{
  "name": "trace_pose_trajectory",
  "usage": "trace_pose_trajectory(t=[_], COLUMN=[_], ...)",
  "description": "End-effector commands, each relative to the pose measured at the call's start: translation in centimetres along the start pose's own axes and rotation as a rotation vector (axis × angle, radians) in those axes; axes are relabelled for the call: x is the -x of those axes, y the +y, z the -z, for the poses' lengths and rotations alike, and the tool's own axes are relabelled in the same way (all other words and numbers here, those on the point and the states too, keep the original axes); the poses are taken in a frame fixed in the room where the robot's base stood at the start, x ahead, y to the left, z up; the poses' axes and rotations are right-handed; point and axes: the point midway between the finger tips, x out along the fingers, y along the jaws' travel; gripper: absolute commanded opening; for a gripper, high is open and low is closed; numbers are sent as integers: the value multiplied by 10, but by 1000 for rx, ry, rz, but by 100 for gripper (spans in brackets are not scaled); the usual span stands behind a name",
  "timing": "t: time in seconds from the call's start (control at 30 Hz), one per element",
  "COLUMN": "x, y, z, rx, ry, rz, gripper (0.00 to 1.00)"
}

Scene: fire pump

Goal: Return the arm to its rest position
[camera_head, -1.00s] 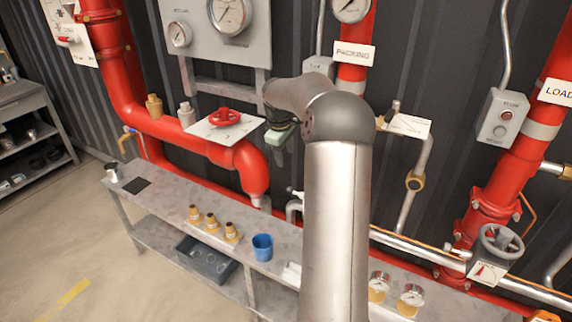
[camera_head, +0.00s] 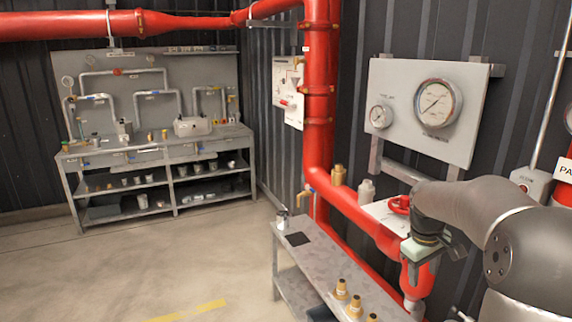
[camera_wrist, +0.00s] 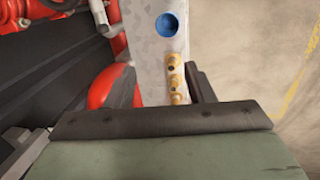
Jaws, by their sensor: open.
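My arm reaches in from the right edge of the head view, its grey wrist bent over the red pipe. My gripper (camera_head: 428,262) hangs at the wrist's end, in front of the pipe bend; its fingers are hard to make out there. In the wrist view my gripper (camera_wrist: 162,88) shows two dark fingers apart, with nothing held between them. A red handwheel (camera_head: 401,204) sits on a white plate just behind the wrist, partly hidden by it.
A grey bench (camera_head: 318,262) stands below, with several brass fittings (camera_head: 354,305) on it. The wrist view shows a blue cup (camera_wrist: 167,25) on it. A gauge panel (camera_head: 400,92) is on the wall behind. A workbench (camera_head: 160,165) stands far left; the floor between is clear.

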Motion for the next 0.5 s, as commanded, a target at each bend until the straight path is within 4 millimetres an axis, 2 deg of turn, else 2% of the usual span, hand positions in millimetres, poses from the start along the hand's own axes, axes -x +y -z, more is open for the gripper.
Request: trace_pose_trajectory(t=[0.03, 0.13, 0.2, 0.33, 0.4, 0.5], x=[14, 28, 33, 29, 24, 16], y=[-40, -111, -156, -222, -248, -272], z=[-8, -36, -62, -114, -137, -160], rx=[-10, -75, -128, -224, -266, -310], ry=[-1, 3, 12, 27, 31, 35], rz=[-3, 16, 37, 92, 123, 159], gripper=[49, 49, 49, 49, 49, 49])
